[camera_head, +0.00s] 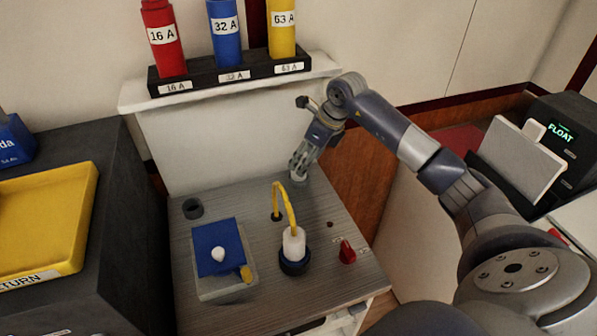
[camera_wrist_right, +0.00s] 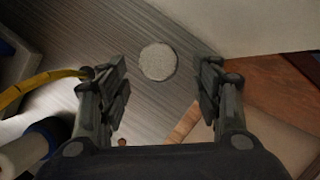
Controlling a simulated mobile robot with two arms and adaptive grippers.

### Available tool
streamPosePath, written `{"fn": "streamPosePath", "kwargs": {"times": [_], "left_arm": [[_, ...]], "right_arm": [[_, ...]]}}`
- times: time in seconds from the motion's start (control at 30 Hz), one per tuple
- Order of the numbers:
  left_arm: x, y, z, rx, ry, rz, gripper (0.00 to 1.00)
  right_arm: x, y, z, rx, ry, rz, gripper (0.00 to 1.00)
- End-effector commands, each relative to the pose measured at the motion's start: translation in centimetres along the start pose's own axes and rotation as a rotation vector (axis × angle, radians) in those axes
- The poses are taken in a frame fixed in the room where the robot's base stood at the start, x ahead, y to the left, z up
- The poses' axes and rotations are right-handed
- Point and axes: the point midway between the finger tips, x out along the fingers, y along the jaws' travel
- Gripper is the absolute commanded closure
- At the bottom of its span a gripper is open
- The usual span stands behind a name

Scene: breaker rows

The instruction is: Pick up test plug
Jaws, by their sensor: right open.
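The test plug (camera_head: 293,243) appears to be the white cylinder with a yellow cable (camera_head: 288,200) arching from its top. It stands upright in a dark blue-black ring (camera_head: 293,266) on the grey bench top. My right gripper (camera_head: 298,168) is at the bench's back right, apart from the plug and behind it. In the right wrist view the gripper (camera_wrist_right: 165,90) is open and empty, with a pale round disc (camera_wrist_right: 158,62) on the bench beyond its fingers. The plug (camera_wrist_right: 22,154) shows partly at the lower left there. My left gripper is not in view.
A blue-topped box (camera_head: 219,249) with a white knob sits left of the plug, and a red switch (camera_head: 347,252) to its right. A dark ring (camera_head: 193,208) lies at the back left. Coloured cylinders stand in a black rack (camera_head: 230,72) above. A yellow tray (camera_head: 45,220) is far left.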

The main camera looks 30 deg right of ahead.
Motion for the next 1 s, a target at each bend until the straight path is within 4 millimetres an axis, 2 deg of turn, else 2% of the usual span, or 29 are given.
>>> {"fn": "streamPosePath", "kwargs": {"times": [0.23, 0.4, 0.67, 0.8, 0.9, 1.0], "left_arm": [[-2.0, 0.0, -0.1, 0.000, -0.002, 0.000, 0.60], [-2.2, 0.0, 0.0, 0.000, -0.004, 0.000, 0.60], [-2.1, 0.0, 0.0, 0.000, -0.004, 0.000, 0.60], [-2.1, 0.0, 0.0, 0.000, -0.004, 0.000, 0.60], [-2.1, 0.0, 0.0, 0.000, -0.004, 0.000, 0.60], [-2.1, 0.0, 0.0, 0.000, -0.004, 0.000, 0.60]], "right_arm": [[2.9, 0.4, 0.4, 0.003, 0.003, 0.005, 0.41], [4.9, 0.2, 0.3, 0.002, 0.001, 0.001, 0.41], [5.2, 0.2, 0.3, 0.001, 0.001, -0.001, 0.41], [5.2, 0.2, 0.3, 0.001, 0.001, -0.001, 0.73], [5.2, 0.2, 0.2, 0.001, 0.001, 0.000, 0.93], [5.2, 0.2, 0.3, 0.001, 0.001, 0.000, 0.93]]}}
